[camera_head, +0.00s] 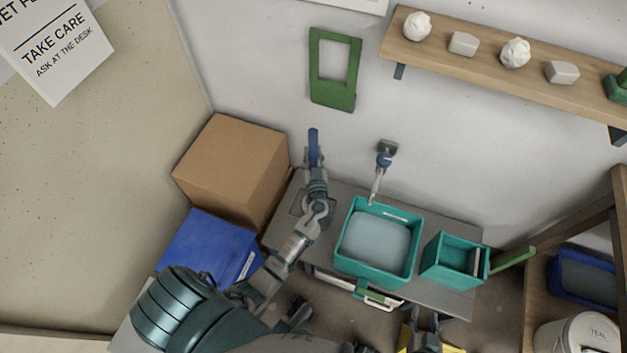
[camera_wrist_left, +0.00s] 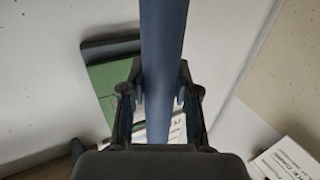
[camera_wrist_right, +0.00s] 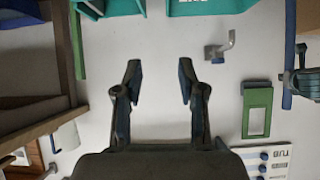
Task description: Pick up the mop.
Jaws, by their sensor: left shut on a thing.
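The mop shows as a straight blue handle (camera_head: 313,146), which stands up past my left gripper near the back wall. My left gripper (camera_head: 316,178) is shut around this handle. In the left wrist view the blue handle (camera_wrist_left: 162,70) runs between the two fingers (camera_wrist_left: 160,100). The mop's head cannot be made out in any view. My right gripper (camera_head: 426,318) is low at the front, right of centre. In the right wrist view its fingers (camera_wrist_right: 160,80) stand wide apart with nothing between them.
A teal tub (camera_head: 336,255) with grey liquid stands on a grey bench under a tap (camera_head: 385,158). A smaller teal box (camera_head: 437,278) is to its right. A cardboard box (camera_head: 235,165) and a blue box (camera_head: 205,245) stand left. A shelf (camera_head: 490,62) juts out above.

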